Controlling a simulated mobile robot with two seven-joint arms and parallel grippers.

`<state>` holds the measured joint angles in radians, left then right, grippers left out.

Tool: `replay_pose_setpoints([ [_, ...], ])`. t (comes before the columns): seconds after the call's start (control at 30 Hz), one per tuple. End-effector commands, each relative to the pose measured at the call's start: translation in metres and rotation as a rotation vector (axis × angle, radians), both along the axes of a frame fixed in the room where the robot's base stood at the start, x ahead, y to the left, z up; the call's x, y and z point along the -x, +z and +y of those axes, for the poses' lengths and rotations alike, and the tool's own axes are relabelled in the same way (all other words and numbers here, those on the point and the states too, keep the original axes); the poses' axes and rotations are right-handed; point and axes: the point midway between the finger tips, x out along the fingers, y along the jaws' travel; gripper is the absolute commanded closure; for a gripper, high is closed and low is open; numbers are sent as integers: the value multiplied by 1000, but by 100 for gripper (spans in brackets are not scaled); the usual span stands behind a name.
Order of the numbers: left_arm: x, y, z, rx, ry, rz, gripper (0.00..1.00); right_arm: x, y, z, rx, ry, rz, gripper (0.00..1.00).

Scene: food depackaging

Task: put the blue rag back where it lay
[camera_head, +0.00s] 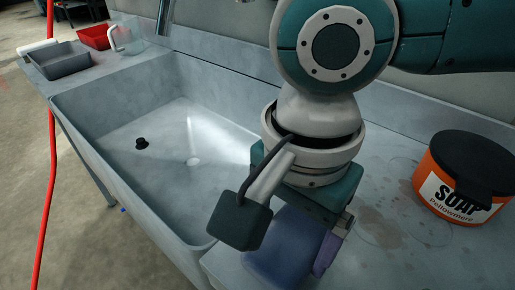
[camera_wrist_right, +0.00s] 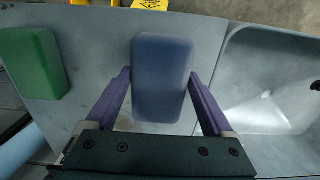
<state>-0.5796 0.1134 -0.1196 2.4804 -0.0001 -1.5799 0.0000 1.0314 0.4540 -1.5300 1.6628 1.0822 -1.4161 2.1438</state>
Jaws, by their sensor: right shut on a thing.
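The blue rag (camera_head: 282,246) is a smooth, rounded, folded block at the counter's front part, right of the sink, partly hidden by my right wrist in the head view. In the right wrist view the rag (camera_wrist_right: 162,82) lies between the two purple fingers of my right gripper (camera_wrist_right: 159,78), which is shut on it. I cannot tell whether the rag touches the counter or is slightly above it. My left gripper is not in view.
The sink (camera_head: 185,135) with a black plug is left of the rag. An orange soap tub (camera_head: 442,192) with a black lid stands at right. A green block (camera_wrist_right: 33,62) lies on the counter in the wrist view. A grey tray (camera_head: 62,62) and red tray (camera_head: 93,37) are far left.

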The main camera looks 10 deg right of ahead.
Motion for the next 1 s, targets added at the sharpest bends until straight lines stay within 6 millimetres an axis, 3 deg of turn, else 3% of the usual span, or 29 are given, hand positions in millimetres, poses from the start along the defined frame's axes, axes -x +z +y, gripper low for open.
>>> replay_pose_setpoints([
  [0.1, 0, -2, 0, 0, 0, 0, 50, 0, -9, 0, 0, 0, -1, 58],
  [0.4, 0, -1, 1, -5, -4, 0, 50, 0, -10, 0, -1, 1, -1, 58],
  [0.43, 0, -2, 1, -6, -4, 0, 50, 0, -10, 0, 0, 1, -1, 10],
  [0.53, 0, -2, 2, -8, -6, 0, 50, 0, -10, 0, 0, 1, -1, 0],
  [0.8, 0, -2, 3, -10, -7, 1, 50, 0, -8, 0, 0, 1, -2, 0],
  [1.0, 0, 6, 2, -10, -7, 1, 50, -1, 22, 0, -2, 2, -4, 0],
])
